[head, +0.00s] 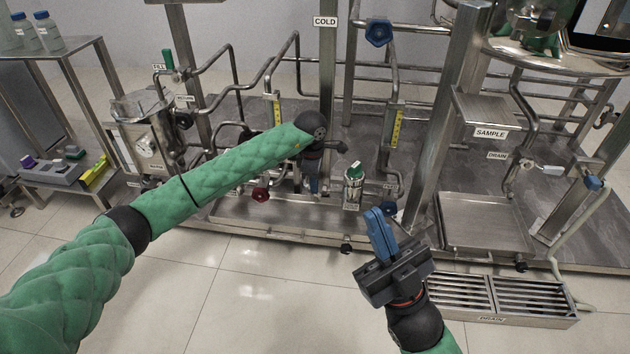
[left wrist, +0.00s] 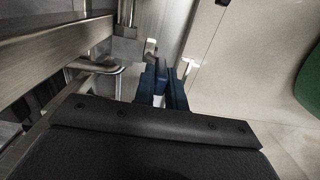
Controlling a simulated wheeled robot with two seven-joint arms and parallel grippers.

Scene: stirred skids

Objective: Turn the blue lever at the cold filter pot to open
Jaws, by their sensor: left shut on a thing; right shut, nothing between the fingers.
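My left gripper (head: 313,186) points down in front of the post with the COLD sign (head: 325,21). In the left wrist view its blue fingers (left wrist: 161,92) are closed on a narrow blue piece, apparently the blue lever (left wrist: 161,68), mostly hidden between them. Pale metal parts (left wrist: 150,50) show just beyond the fingertips. The lever's angle cannot be told. The cold filter pot cannot be made out clearly behind my left gripper and wrist. My right gripper (head: 378,228) is shut and empty, raised above the floor in front of the skid.
A small steel canister with a green top (head: 353,188) stands just right of my left gripper. A red handwheel (head: 260,194) is to its left. Pipes and posts crowd behind. A floor drain grate (head: 505,296) lies at the right. The tiled floor (head: 250,300) in front is clear.

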